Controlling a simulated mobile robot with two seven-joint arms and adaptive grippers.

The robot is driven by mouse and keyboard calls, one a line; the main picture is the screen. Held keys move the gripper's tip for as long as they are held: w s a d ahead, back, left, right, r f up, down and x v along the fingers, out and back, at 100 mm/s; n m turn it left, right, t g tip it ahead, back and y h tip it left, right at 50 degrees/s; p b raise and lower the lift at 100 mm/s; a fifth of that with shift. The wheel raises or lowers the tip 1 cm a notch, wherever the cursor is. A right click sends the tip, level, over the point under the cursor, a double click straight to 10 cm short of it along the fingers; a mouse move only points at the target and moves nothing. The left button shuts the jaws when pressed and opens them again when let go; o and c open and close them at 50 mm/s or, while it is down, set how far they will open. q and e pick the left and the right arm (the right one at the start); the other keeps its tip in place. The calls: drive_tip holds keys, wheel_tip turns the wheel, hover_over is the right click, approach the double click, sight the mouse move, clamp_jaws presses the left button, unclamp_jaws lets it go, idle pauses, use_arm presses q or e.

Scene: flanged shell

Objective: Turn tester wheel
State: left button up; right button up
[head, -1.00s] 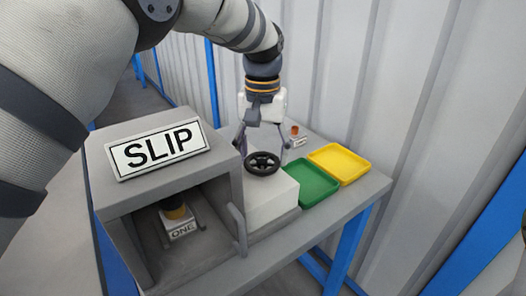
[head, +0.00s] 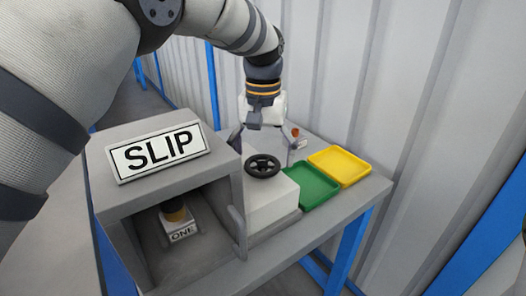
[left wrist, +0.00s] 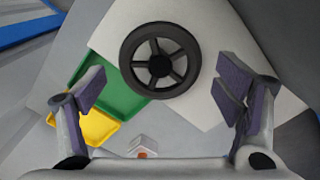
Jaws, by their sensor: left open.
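The tester wheel (head: 262,166) is a black spoked handwheel lying flat on top of a white block (head: 267,205) on the grey table. My left gripper (head: 265,138) is above and behind the wheel, with its fingers spread wide. In the left wrist view, the wheel (left wrist: 160,60) lies beyond the gap between the open fingers of my left gripper (left wrist: 162,95), apart from both. The gripper holds nothing. My right gripper is not in view.
A grey box with a SLIP sign (head: 158,152) stands left of the block; a small part marked ONE (head: 180,224) sits inside. A grey handle (head: 238,228) stands at its opening. Green (head: 312,186) and yellow trays (head: 340,165) lie right. A corrugated wall is behind.

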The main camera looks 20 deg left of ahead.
sight(263, 161)
use_arm(q)
wheel_tip(263, 161, up, 12)
idle(0.3)
